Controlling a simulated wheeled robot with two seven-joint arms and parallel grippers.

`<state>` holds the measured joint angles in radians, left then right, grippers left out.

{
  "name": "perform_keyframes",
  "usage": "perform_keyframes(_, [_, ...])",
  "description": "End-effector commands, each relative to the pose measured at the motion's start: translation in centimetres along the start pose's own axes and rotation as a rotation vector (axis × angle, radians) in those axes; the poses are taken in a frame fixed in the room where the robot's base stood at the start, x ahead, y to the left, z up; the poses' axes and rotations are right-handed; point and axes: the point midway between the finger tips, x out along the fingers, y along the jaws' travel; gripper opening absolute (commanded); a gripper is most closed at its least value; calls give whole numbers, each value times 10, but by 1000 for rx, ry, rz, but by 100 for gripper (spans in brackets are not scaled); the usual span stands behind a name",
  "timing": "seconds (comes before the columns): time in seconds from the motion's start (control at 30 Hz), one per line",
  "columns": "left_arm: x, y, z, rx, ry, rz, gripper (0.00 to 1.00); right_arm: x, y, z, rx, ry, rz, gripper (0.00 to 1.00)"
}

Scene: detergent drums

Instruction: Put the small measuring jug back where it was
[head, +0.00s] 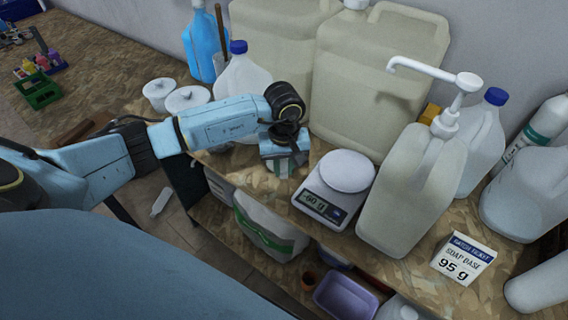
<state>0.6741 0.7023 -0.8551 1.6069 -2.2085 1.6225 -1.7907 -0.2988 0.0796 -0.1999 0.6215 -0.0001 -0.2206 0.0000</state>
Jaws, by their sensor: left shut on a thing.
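My left gripper (280,158) is over the wooden bench top, left of the scale, pointing down. It is shut on the small measuring jug (277,168), of which only a small pale part shows below the fingers. The rest is hidden by the gripper, so I cannot tell whether it touches the bench. The white kitchen scale (341,183) has an empty round plate, and its display seems to read -60 g. My right gripper is not in view.
Large beige drums (375,80) stand behind. A blue-capped white jug (241,78) and lidded white tubs (187,99) stand behind the arm. A lower shelf holds a purple tub (346,297).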

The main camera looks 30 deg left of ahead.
Motion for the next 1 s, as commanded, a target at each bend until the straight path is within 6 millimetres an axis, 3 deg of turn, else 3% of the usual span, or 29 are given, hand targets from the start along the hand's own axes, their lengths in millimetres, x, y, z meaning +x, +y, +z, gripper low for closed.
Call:
perform_keyframes(0.3, [3, 0, -1, 0, 2, 1, 0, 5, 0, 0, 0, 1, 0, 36])
perform_keyframes(0.33, [3, 0, 0, 0, 1, 1, 21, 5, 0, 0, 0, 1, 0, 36])
perform_keyframes(0.5, [2, 0, 0, 0, 1, 1, 42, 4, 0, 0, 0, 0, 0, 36])
perform_keyframes(0.87, [-2, 0, 0, 0, 1, 1, 42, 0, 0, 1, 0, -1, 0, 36])
perform_keyframes(1.0, [-21, 1, -2, 1, 6, 5, 42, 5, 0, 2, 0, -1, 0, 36])
